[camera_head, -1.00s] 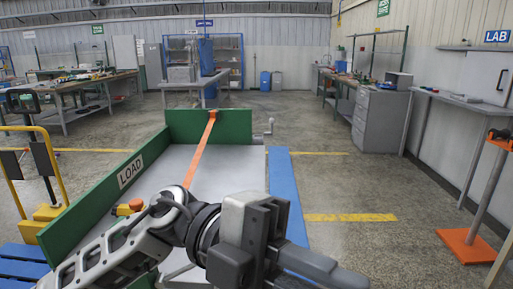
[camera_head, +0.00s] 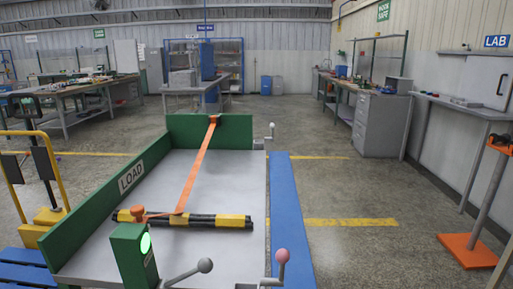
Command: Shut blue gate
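The blue gate (camera_head: 292,225) is a long flat panel along the right side of the grey load bed (camera_head: 225,185). It does not stand up above the bed as the green walls do; it lies low, outside the bed's right edge. A small grey crank handle (camera_head: 271,131) is at the bed's far right corner. A lever with a pink knob (camera_head: 282,256) is at the near right corner, close to the panel's near end. Neither of my grippers is in view.
Green walls stand on the bed's far side (camera_head: 185,131) and left side (camera_head: 100,213). An orange strap (camera_head: 197,168) reaches a black and yellow bar (camera_head: 200,220). A green box (camera_head: 132,257) with a lit green lamp and a grey-knobbed lever (camera_head: 205,265) stand in front.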

